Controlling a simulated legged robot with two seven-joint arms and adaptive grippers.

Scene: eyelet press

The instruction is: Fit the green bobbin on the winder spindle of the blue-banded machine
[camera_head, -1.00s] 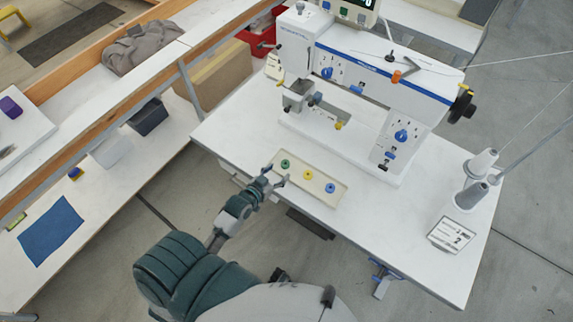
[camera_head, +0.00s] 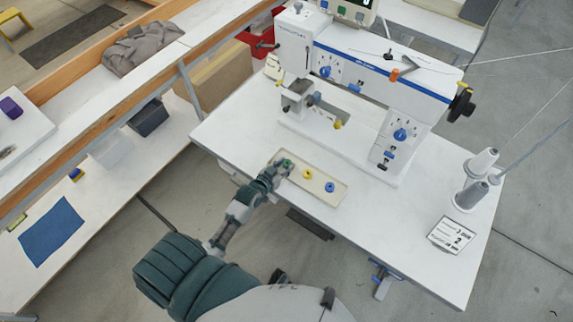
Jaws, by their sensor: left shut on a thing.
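The blue-banded machine (camera_head: 375,75) stands on the white table. A black spindle-like post (camera_head: 388,54) stands on its top; I cannot tell whether it is the winder spindle. The green bobbin (camera_head: 287,162) shows at the left end of a cream tray (camera_head: 325,193). My left gripper (camera_head: 284,166) is shut on the green bobbin at the tray's left end, hiding part of it. I cannot tell whether the bobbin is lifted. A yellow bobbin (camera_head: 308,174) and a blue bobbin (camera_head: 330,187) lie in the tray. My right gripper is not in view.
An orange piece (camera_head: 394,75) is on the machine's top. The white table (camera_head: 420,215) is clear right of the tray.

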